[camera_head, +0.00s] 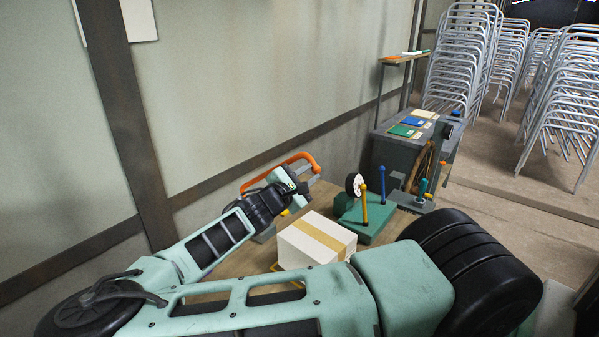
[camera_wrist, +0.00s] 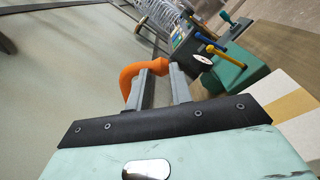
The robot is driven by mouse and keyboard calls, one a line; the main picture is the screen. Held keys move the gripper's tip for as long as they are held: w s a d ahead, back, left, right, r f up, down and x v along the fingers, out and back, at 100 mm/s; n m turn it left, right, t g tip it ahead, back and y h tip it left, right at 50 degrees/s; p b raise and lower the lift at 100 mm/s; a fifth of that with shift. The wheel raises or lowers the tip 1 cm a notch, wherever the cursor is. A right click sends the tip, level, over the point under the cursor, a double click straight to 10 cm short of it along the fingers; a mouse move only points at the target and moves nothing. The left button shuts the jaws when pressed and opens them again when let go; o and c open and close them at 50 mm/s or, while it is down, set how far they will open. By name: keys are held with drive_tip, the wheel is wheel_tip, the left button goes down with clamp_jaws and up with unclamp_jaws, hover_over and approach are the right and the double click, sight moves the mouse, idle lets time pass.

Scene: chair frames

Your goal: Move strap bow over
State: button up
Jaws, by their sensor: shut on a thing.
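The strap bow (camera_head: 283,167) looks like an orange curved bar and arches over my gripper (camera_head: 305,177) in the head view, close to the wall. In the wrist view the orange bow (camera_wrist: 130,76) bends around the left finger, and its end lies between the fingertips of my gripper (camera_wrist: 164,78). My gripper is shut on it and holds it over the back left of the bench. Part of the bow is hidden by the fingers.
A white box with a tan band (camera_head: 315,240) stands on the wooden bench right of my gripper. Beyond it is a green fixture (camera_head: 365,217) with a dial and upright pegs. A grey cabinet (camera_head: 394,150) and stacked chair frames (camera_head: 463,60) stand farther back.

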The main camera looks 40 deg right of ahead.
drive_tip(key=shift+s+d+f+b, duration=0.2)
drive_tip(key=shift+s+d+f, duration=0.1)
drive_tip(key=shift+s+f, duration=0.6)
drive_tip(key=shift+s+d+f+b, duration=0.25)
drive_tip(key=shift+s+f, duration=0.4)
drive_tip(key=shift+s, duration=0.5)
drive_tip(key=shift+s+d+f+b, duration=0.2)
drive_tip(key=shift+s+d+f, duration=0.1)
drive_tip(key=shift+s+f, duration=0.6)
drive_tip(key=shift+c, duration=0.2)
drive_tip(key=shift+s+r, duration=0.1)
drive_tip(key=shift+s+d+f+b, duration=0.1)
drive_tip(key=shift+s+f+b, duration=0.65)
drive_tip(key=shift+f, duration=0.4)
drive_tip(key=shift+s+d+f+b, duration=0.1)
drive_tip(key=shift+s+f+b, duration=0.4)
drive_tip(key=shift+s+f, duration=0.55)
drive_tip(key=shift+s+f+b, duration=0.6)
drive_tip(key=shift+f+b, duration=0.05)
drive_tip(key=shift+f, duration=0.65)
drive_tip(key=shift+s+d+f+b, duration=0.1)
drive_tip(key=shift+s+f+b, duration=0.3)
drive_tip(key=shift+s+f, duration=0.25)
drive_tip(key=shift+s+d+f+b, duration=0.1)
drive_tip(key=shift+s+f+b, duration=0.3)
drive_tip(key=shift+f, duration=0.3)
